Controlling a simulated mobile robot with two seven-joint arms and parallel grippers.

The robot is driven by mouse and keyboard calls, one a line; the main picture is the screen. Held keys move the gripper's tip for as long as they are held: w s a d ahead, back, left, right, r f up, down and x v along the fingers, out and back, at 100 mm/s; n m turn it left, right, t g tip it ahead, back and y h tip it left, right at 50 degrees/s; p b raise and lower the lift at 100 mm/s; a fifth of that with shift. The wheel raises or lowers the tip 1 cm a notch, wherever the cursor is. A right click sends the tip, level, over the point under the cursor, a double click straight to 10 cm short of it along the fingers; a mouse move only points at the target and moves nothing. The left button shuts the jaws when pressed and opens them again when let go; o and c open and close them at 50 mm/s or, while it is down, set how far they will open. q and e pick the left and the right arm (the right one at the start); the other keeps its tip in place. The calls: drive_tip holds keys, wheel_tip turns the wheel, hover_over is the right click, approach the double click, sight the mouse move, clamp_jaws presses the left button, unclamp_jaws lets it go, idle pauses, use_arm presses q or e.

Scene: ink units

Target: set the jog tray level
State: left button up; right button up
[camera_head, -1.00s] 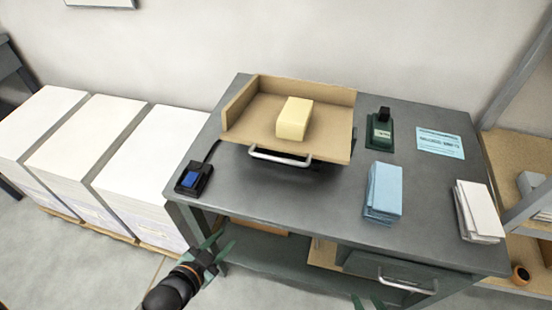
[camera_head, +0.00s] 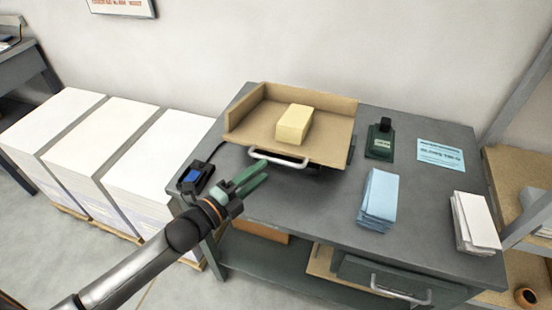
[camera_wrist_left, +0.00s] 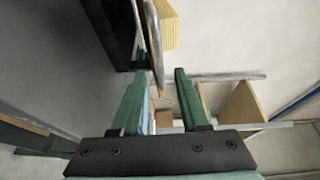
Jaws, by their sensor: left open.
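The jog tray (camera_head: 337,148) is a tan wooden tray with raised walls at the left and back. It sits raised above the grey table, with shadow under its front. I cannot tell its exact tilt. A silver handle (camera_head: 279,158) runs along its front edge, and a cream block (camera_head: 295,124) rests on it. My left gripper (camera_head: 256,179) is open and empty, just in front of and below the handle. In the left wrist view the handle (camera_wrist_left: 154,45) lies ahead of the green fingers (camera_wrist_left: 163,75), with the tray's edge (camera_wrist_left: 169,25) beside it. My right gripper is out of view.
On the table (camera_head: 310,200) are a blue-button pedal or switch (camera_head: 196,177) at left, a dark green stamp-like device (camera_head: 380,141), a blue paper stack (camera_head: 378,199), a printed blue card (camera_head: 440,154) and a white stack (camera_head: 474,222). Large paper stacks (camera_head: 97,140) stand left.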

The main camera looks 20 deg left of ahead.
sight(276, 161)
use_arm(q)
drive_tip(key=shift+x, duration=3.2)
drive_tip(key=shift+c, duration=0.2)
clamp_jaws()
